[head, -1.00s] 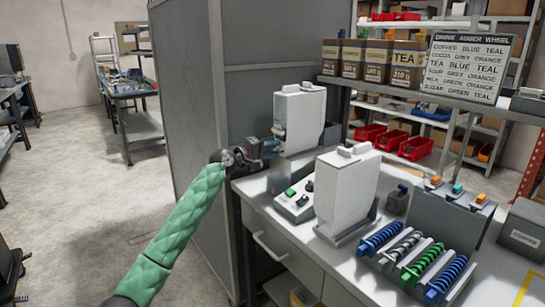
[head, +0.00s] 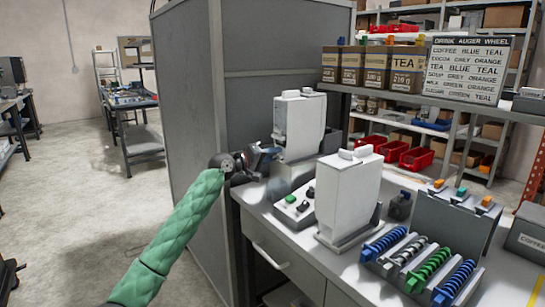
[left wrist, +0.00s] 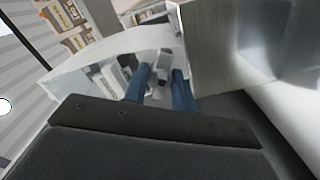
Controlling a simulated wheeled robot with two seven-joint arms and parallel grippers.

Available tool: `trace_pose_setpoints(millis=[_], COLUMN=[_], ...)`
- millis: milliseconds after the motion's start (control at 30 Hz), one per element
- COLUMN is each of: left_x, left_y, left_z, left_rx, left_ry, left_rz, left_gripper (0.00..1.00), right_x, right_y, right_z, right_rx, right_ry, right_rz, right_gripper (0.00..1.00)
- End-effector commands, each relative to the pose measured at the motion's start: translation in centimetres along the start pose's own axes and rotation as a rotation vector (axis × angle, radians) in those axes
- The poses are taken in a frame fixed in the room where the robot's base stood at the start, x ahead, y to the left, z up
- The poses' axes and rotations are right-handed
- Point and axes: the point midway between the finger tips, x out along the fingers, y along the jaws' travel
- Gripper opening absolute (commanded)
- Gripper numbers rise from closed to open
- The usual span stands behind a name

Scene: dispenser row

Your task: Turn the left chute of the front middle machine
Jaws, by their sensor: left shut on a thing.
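Two white upright machines stand on the bench: one farther back (head: 299,122) and one closer (head: 347,190). My left gripper (head: 272,155) reaches the left side of the farther machine, near its lower front. In the left wrist view its two blue fingers (left wrist: 163,90) are closed around a small grey part (left wrist: 161,70), which looks like a chute piece. Most of that part is hidden by the fingers and the dark gripper body. The head view does not show the chute clearly. My right gripper is not in view.
A rack of coloured augers (head: 420,262) is at the right front. A drink list sign (head: 468,68) stands on the shelf.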

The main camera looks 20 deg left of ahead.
Motion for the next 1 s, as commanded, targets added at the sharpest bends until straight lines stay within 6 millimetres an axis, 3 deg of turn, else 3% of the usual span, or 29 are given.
trace_pose_setpoints(millis=[133, 167, 200, 567, 767, 1000], left_x=[0.0, 0.0, 0.0, -0.6, -3.4, -6.7], left_y=[-0.2, -0.2, -0.2, -0.2, -0.4, -0.3], left_z=[0.1, 0.1, 0.1, 0.1, 0.1, 0.1], left_rx=[-0.002, -0.002, -0.002, -0.001, 0.000, -0.002], left_ry=[-0.002, -0.002, -0.002, -0.001, -0.001, -0.001], left_rz=[-0.002, -0.002, -0.002, -0.002, -0.004, -0.003], left_gripper=[0.04, 0.30, 0.33, 0.33, 0.33, 0.33], right_x=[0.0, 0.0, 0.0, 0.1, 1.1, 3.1], right_y=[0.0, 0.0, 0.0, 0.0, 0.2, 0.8], right_z=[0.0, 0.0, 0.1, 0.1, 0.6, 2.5], right_rx=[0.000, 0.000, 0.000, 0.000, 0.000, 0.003], right_ry=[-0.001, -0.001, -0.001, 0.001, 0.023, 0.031], right_rz=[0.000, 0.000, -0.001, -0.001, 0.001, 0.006], right_gripper=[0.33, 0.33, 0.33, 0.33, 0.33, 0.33])
